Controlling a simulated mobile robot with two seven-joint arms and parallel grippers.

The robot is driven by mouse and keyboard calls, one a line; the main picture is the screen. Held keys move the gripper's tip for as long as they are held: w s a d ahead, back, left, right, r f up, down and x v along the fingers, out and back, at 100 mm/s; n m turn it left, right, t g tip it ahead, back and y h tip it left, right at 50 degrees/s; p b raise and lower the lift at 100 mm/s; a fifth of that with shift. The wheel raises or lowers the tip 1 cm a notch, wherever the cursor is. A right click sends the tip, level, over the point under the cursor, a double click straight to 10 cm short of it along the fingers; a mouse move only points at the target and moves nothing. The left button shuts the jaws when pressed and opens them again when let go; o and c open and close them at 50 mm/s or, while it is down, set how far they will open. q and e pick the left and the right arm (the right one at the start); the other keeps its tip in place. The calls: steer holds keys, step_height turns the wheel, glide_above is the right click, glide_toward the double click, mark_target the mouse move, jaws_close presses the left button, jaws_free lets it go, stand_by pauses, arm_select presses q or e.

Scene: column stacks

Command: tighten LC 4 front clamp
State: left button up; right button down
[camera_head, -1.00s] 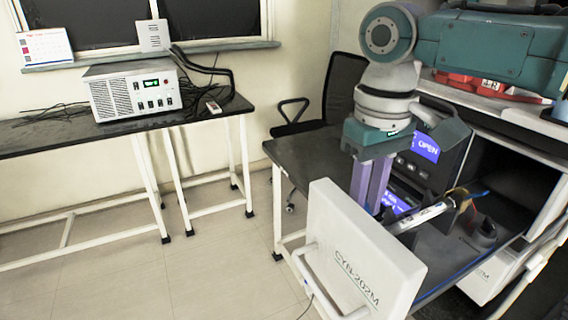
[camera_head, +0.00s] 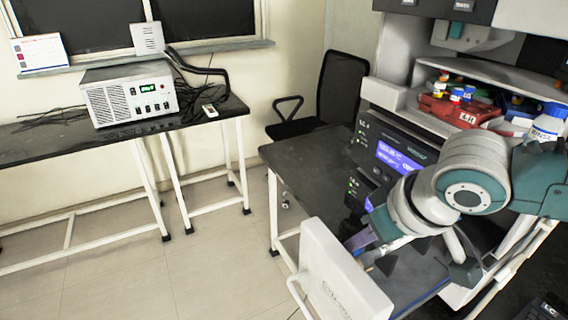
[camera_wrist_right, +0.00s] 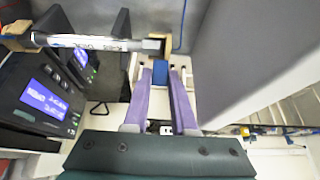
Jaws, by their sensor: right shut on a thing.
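My right gripper (camera_head: 362,243) reaches down behind the open white door in the head view. In the right wrist view its two purple fingers (camera_wrist_right: 161,76) are shut on a small blue piece (camera_wrist_right: 160,73), which looks like part of the front clamp. A silver column (camera_wrist_right: 90,42) with blue print lies across the wrist view just beyond the fingertips, its right end close to the blue piece. In the head view my right arm hides most of the column and clamp. How tight the clamp is cannot be told. My left gripper is not in view.
The open white door (camera_head: 335,275) stands close to the gripper. Dark instrument units with lit screens (camera_head: 400,155) are stacked behind it. A red tray (camera_head: 462,110) with bottles sits above. A bench with a power unit (camera_head: 130,92) is at the left; the floor between is clear.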

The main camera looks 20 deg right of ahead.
mark_target(359, 252)
steer(key=shift+s+f+t, duration=0.1)
steer(key=shift+s+t, duration=0.5)
steer(key=shift+t, duration=0.3)
steer(key=shift+s+f+t+b, duration=0.35)
steer(key=shift+t+b, duration=0.25)
steer(key=shift+t, duration=0.4)
steer(key=s+t+b, duration=0.1)
steer(key=t+b, duration=0.1)
steer(key=b, duration=0.2)
steer(key=s+f+t+b, duration=0.1)
steer(key=t+b, duration=0.2)
steer(key=b, duration=0.1)
steer(key=s+f+t+b, duration=0.1)
steer(key=t+b, duration=0.1)
steer(key=b, duration=0.3)
steer(key=shift+d+t+y, duration=0.25)
steer(key=shift+t+y, duration=0.15)
arm_select(q)
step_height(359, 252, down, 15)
steer(key=b, duration=0.1)
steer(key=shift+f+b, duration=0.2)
steer(key=shift+b, duration=0.15)
arm_select(e)
steer(key=shift+s+r+t, duration=0.1)
steer(key=shift+t, duration=0.4)
steer(key=c, duration=0.7)
jaws_free()
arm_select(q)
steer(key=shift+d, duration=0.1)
